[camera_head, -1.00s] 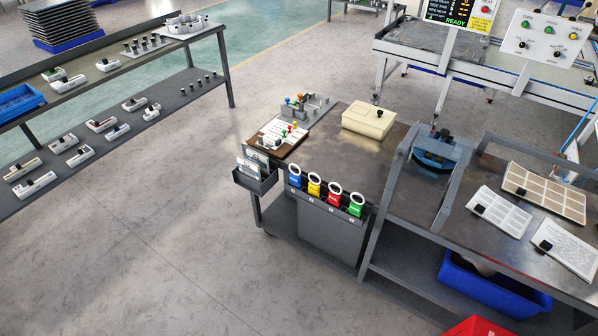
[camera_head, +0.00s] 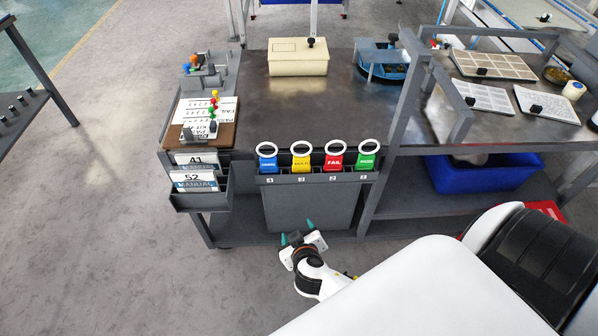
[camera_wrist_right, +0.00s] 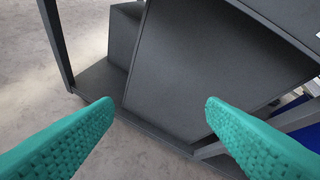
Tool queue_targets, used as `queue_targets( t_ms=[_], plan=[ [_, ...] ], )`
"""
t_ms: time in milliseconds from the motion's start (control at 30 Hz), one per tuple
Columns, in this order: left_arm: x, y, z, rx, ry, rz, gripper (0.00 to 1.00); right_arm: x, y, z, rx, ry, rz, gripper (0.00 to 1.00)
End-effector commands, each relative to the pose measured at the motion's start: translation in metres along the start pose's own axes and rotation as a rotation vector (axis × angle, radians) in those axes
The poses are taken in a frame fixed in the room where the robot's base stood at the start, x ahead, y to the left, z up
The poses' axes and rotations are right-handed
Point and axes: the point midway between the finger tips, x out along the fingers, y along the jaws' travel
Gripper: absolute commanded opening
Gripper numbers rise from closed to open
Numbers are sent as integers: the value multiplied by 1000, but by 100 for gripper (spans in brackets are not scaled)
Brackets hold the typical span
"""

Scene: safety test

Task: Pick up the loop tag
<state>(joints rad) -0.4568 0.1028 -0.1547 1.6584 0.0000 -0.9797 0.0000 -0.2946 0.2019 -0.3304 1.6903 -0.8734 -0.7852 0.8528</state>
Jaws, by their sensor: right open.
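Several loop tags stand in a row in a dark rack (camera_head: 317,179) on the front of the workbench. Each has a white ring on top: a blue tag (camera_head: 267,163), a yellow one (camera_head: 301,163), a red FAIL tag (camera_head: 334,162) and a green tag (camera_head: 367,161). My right gripper (camera_head: 296,228) is open and empty, low in front of the bench and below the rack. In the right wrist view its teal fingers (camera_wrist_right: 158,104) are spread apart, facing the dark panel under the bench. No tag shows there. My left gripper is not in view.
A bin of manuals (camera_head: 203,190) hangs left of the tags, below a clipboard (camera_head: 208,118). A grey frame post (camera_head: 396,125) rises right of the tags. A blue crate (camera_head: 478,172) sits lower right.

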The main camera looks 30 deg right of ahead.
Motion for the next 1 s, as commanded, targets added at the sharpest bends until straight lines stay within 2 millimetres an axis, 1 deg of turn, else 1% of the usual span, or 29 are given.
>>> queue_targets(
  t_ms=[33, 100, 200, 300, 400, 467, 567, 733, 833, 1000],
  plan=[
    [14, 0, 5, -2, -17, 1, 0, 6, 0, 12, 55, -90, -44, 65],
    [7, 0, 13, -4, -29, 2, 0, -5, -14, 44, 142, -204, -107, 65],
    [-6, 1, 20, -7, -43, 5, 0, -28, -32, 79, 265, -346, -176, 65],
    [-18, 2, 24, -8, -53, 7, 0, -49, -49, 100, 363, -452, -221, 65],
    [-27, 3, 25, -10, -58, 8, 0, -65, -61, 113, 428, -517, -246, 65],
    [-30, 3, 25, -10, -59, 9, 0, -69, -66, 119, 449, -539, -254, 65],
    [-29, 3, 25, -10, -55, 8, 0, -64, -73, 128, 459, -553, -259, 65],
    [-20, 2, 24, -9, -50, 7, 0, -38, -84, 143, 457, -552, -259, 65],
    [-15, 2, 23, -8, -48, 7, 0, -26, -89, 148, 457, -551, -258, 65],
    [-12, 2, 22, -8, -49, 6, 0, -16, -93, 152, 457, -549, -258, 65]
  ],
)
